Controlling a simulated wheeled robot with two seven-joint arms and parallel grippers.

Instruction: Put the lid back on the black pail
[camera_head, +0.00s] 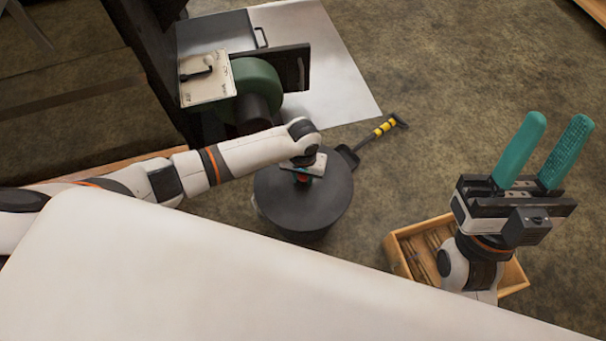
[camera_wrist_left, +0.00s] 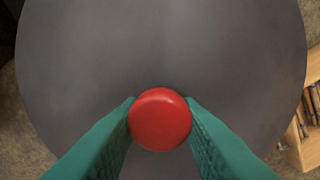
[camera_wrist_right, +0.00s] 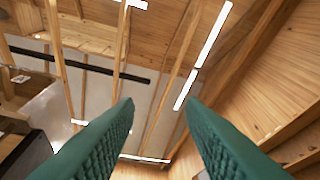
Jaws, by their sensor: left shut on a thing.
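The dark grey round lid (camera_head: 325,200) lies level over the black pail (camera_head: 303,237), whose side shows just below it. I cannot tell whether the lid is fully seated on the rim. My left gripper (camera_head: 303,177) reaches down from above and is shut on the lid's red knob (camera_wrist_left: 160,120). In the left wrist view the green fingers hold the knob from both sides, and the lid (camera_wrist_left: 160,50) fills most of the picture, hiding the pail. My right gripper (camera_head: 556,122) is open, empty and raised at the right, its fingers pointing up.
A wooden crate (camera_head: 398,258) holding sticks stands right of the pail. A shovel with yellow bands (camera_head: 384,128) lies behind it. A green blower (camera_head: 258,76), a dark hinged door (camera_head: 290,67) and a pale metal sheet (camera_head: 335,85) are further back. Floor at the right is clear.

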